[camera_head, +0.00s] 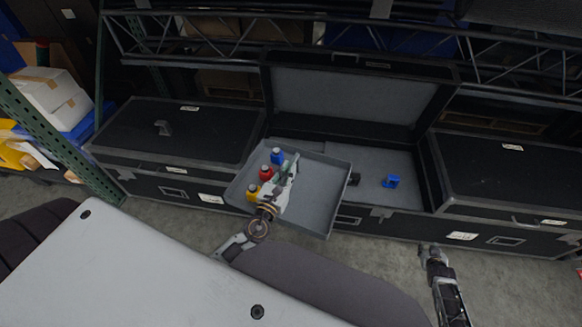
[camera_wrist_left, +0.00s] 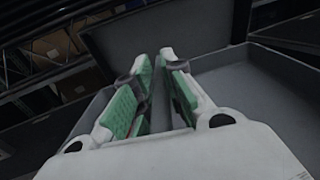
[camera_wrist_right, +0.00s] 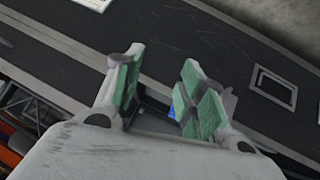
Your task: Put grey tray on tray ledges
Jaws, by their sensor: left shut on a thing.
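The grey tray (camera_head: 322,187) is held over the left front of the open middle case (camera_head: 405,198), skewed and overhanging its front edge. A blue bottle (camera_head: 277,157), a red bottle (camera_head: 265,173) and a yellow bottle (camera_head: 252,192) stand in its left part. My left gripper (camera_head: 289,171) is shut on the tray; in the left wrist view (camera_wrist_left: 160,85) its green-padded fingers close on a thin upright wall. My right gripper (camera_head: 429,249) is open and empty in front of the case; its spread fingers show in the right wrist view (camera_wrist_right: 157,85). I cannot make out the tray ledges.
A blue object (camera_head: 391,181) lies inside the case at the right. The open lid (camera_head: 350,98) stands behind. Closed black cases flank it at left (camera_head: 175,133) and right (camera_head: 510,175). A green rack post (camera_head: 60,145) stands at far left.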

